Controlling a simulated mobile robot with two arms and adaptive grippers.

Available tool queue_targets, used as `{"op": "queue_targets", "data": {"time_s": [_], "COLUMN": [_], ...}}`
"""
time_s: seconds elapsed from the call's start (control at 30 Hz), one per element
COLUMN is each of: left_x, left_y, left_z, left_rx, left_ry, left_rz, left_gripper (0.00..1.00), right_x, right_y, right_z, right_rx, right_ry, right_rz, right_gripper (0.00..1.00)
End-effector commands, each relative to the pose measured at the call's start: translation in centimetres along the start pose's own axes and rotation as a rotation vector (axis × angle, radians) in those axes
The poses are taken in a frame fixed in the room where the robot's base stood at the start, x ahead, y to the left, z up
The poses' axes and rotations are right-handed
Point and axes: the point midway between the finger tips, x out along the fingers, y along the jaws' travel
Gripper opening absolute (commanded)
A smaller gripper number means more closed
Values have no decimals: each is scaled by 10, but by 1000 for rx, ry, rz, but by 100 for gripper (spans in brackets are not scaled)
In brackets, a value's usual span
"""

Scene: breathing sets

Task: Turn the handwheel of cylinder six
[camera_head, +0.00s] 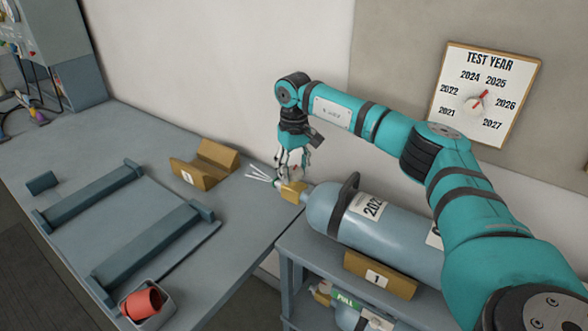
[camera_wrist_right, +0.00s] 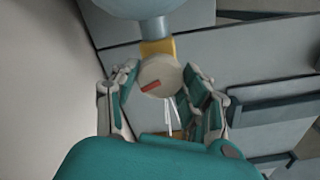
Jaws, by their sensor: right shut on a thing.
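A grey-blue cylinder (camera_head: 322,208) lies on its side, its neck pointing left. Its label, starting "202", is partly cut off from view, and I see no cylinder number. A yellow valve (camera_head: 292,192) sits at the neck, with white streaks (camera_head: 259,173) beside it. In the right wrist view, the valve's handwheel (camera_wrist_right: 167,72) is a pale disc with a red mark, and the cylinder's end (camera_wrist_right: 140,6) shows above it. My right gripper (camera_head: 293,166) is shut on the handwheel, with its fingers on either side. My left gripper is not in view.
A grey bench (camera_head: 130,130) at left bears a yellow cradle (camera_head: 204,163), two dark rails and a red cup (camera_head: 142,303) in a small tray. A block marked "1" (camera_head: 380,275) fronts the cylinder's stand. A test-year dial board (camera_head: 485,92) hangs on the wall.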

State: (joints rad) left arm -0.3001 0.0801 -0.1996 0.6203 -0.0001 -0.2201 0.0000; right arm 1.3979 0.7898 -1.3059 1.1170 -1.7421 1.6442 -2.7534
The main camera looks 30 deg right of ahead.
Motion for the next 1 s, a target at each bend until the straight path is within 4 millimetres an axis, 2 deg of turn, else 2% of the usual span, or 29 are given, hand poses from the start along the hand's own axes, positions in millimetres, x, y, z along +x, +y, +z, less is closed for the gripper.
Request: {"op": "queue_targets", "data": {"time_s": [0.37,0.87,0.9,1.0], "left_x": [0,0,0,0], "left_y": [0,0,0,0], "left_z": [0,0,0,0], "left_rx": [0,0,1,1], "left_ry": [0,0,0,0], "left_rz": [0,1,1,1], "left_gripper": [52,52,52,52], "right_x": [-2,-3,-3,-2], "right_y": [0,0,0,0], "right_z": [-2,-2,-2,-1], "right_rx": [-145,-162,-162,-162], "right_ry": [7,7,7,6], "right_rz": [0,0,0,0], "right_gripper": [14,14,48,61]}}
